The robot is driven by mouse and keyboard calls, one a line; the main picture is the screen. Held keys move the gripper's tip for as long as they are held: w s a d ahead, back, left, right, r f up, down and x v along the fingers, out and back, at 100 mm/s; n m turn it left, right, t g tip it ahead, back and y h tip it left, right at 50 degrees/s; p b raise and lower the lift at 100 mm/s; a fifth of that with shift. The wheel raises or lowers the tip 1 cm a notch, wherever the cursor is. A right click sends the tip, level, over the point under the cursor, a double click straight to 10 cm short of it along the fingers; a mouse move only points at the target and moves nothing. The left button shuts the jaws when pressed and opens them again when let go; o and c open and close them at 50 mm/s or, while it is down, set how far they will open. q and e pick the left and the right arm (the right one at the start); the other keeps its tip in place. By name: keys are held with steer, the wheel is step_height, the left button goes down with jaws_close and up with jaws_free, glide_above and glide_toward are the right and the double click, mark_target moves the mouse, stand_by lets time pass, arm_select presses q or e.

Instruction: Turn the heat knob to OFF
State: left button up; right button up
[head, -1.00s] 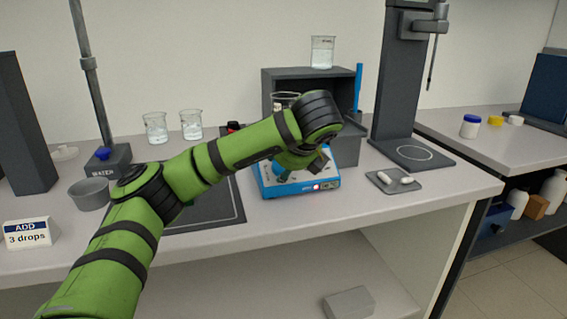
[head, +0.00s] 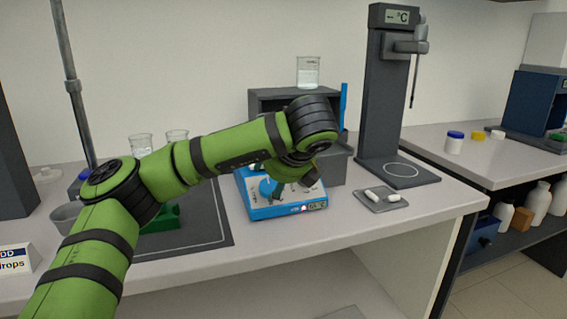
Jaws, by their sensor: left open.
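The knob's setting cannot be read. My wrist hides part of the hotplate. I cannot tell whether the fingers touch anything. My right gripper is out of view.
A dark grey box (head: 262,98) with a beaker (head: 308,72) on top stands behind. A tall probe stand (head: 380,90) and a small tray (head: 382,199) with white pieces are right. A green object (head: 164,220) sits on the dark mat (head: 215,232) at left.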

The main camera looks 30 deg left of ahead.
arm_select(q)
steer(key=v, duration=0.7)
steer(key=shift+s+d+r, duration=0.15)
steer(key=shift+d+r, duration=0.05)
steer(key=shift+r, duration=0.15)
